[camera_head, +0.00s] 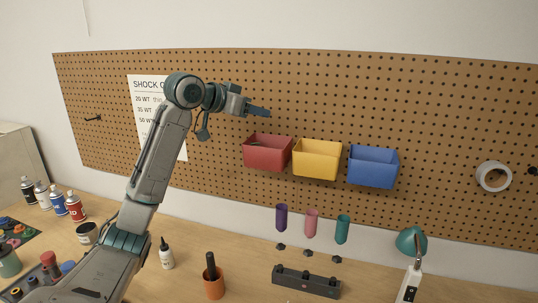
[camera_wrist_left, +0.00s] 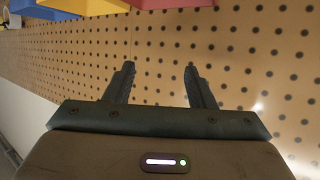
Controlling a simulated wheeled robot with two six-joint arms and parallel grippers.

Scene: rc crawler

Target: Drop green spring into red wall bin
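The red wall bin (camera_head: 267,158) hangs on the pegboard, leftmost of three bins. It also shows at the top edge of the left wrist view (camera_wrist_left: 172,3). A small dark shape lies inside it, too small to identify. My left gripper (camera_head: 260,111) is above the red bin, apart from it. In the left wrist view its two fingers (camera_wrist_left: 160,75) are spread with nothing between them. I cannot make out a green spring for certain in either view. My right gripper is not in view.
A yellow bin (camera_head: 317,160) and a blue bin (camera_head: 373,168) hang to the right. Below them are purple, pink and teal (camera_head: 342,229) tubes. A lamp (camera_head: 411,242), an orange cup (camera_head: 213,285), a black block (camera_head: 306,281) and several bottles stand on the bench.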

